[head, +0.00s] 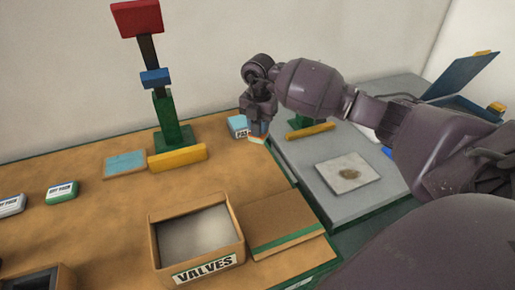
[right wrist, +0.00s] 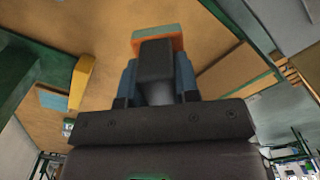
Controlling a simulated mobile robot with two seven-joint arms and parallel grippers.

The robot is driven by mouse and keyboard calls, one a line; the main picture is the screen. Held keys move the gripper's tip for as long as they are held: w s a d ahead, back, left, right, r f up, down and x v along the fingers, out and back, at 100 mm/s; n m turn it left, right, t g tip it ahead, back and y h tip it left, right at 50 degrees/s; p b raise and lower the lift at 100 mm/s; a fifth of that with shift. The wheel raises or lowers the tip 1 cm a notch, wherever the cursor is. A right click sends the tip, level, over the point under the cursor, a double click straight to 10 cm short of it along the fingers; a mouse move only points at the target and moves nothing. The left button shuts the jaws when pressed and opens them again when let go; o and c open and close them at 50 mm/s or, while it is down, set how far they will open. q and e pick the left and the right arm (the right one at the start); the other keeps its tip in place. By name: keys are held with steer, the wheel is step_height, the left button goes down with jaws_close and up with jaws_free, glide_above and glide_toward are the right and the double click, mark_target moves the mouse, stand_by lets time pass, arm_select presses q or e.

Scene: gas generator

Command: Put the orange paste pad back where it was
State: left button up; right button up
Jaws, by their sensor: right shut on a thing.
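My right gripper (head: 259,128) points down over the back right edge of the brown table, fingers shut on the orange paste pad. In the right wrist view the pad (right wrist: 158,36) shows an orange face and a teal-green edge beyond the gripper's fingertips (right wrist: 158,72). In the head view only a thin strip of the pad (head: 258,140) shows below the fingers; I cannot tell whether it touches the table. A blue box with a partly hidden label (head: 238,126) stands just left of the gripper. My left gripper is not in view.
A tower of coloured blocks (head: 165,105) and a yellow bar (head: 178,157) stand left of the gripper. An open VALVES box (head: 156,232) is in front. A grey bench (head: 318,173) with a pale square plate (head: 346,183) adjoins at right.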

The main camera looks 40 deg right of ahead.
mark_target(258, 135)
step_height(258, 135, down, 3)
steer(key=shift+r, duration=0.2)
steer(key=shift+f, duration=0.65)
steer(key=shift+f+b, duration=0.6)
steer(key=shift+f, duration=1.8)
steer(key=shift+f, duration=0.15)
steer(key=o, duration=0.9)
